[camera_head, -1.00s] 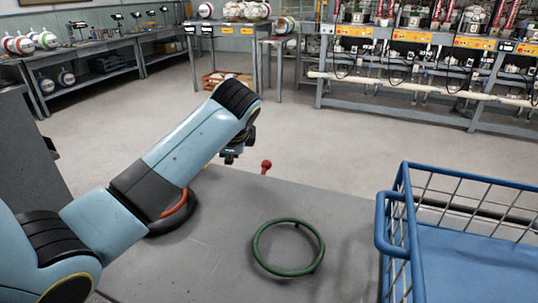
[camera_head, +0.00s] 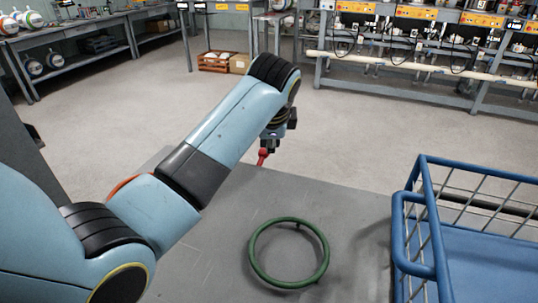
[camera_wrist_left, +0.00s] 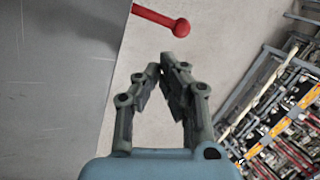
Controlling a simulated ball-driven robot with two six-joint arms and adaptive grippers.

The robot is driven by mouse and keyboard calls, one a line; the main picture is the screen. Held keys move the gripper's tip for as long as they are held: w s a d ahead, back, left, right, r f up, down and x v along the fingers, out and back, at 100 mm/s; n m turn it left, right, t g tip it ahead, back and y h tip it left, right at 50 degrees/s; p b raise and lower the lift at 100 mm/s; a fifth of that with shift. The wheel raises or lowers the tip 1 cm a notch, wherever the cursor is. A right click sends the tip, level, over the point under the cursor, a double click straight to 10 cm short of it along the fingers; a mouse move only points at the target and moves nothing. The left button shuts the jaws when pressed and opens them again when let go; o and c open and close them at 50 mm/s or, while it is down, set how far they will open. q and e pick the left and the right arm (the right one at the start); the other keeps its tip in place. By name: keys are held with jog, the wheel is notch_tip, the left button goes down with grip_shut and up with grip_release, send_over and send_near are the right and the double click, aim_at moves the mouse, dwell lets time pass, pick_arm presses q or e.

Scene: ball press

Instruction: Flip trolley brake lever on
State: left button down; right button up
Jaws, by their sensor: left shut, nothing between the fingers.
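The red lever with a ball end (camera_head: 262,155) sticks out at the far edge of the grey tabletop. In the left wrist view the red lever (camera_wrist_left: 163,20) reaches past the edge of the grey surface, its ball at the right end. My left gripper (camera_wrist_left: 163,62) is shut and empty, its fingertips a little short of the ball and apart from it in that view. In the head view the left gripper (camera_head: 268,150) is at the lever, partly hidden by my wrist; contact cannot be told there. My right gripper is not in view.
A green ring (camera_head: 289,252) lies on the grey tabletop (camera_head: 215,250). A blue wire-sided trolley (camera_head: 428,215) stands at the right. An orange ring (camera_head: 124,184) is partly hidden behind my left arm. Open floor (camera_head: 350,130) lies beyond the table; benches stand behind.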

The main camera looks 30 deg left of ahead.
pick_arm(q)
jog(key=w+a+r+b+x, duration=0.1)
jog(key=b+x, duration=0.1)
jog(key=x, duration=0.7)
jog(key=shift+w, duration=0.15)
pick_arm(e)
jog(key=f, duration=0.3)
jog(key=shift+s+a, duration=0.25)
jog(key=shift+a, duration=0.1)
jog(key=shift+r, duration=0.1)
